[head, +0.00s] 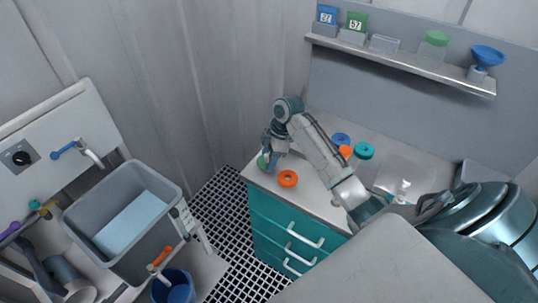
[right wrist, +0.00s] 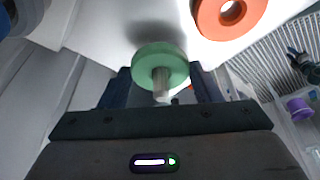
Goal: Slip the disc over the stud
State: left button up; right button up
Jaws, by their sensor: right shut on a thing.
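A green disc (right wrist: 160,62) is between the two fingers of my right gripper (right wrist: 162,88) in the right wrist view. The gripper is shut on it. A short grey stud (right wrist: 161,84) shows at the middle of the disc, pointing towards the camera; I cannot tell whether it passes through the disc's hole. In the head view my right gripper (head: 270,152) points down at the near left corner of the counter (head: 318,202), and only a sliver of the green disc (head: 262,161) shows. My left gripper is not in view.
An orange ring (head: 288,178) lies close beside the gripper; it also shows in the right wrist view (right wrist: 228,12). A blue ring (head: 340,138), a teal ring (head: 364,150) and another orange one (head: 346,152) lie farther back. A shelf (head: 400,60) runs above; a sink (head: 125,215) stands left.

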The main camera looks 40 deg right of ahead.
jog(key=shift+f, duration=0.2)
dwell(0.6)
jog(key=o, duration=1.1)
jog(key=b+v, duration=0.2)
jog(key=v, duration=0.8)
jog(key=shift+d+r, duration=0.15)
jog(key=shift+r, duration=0.25)
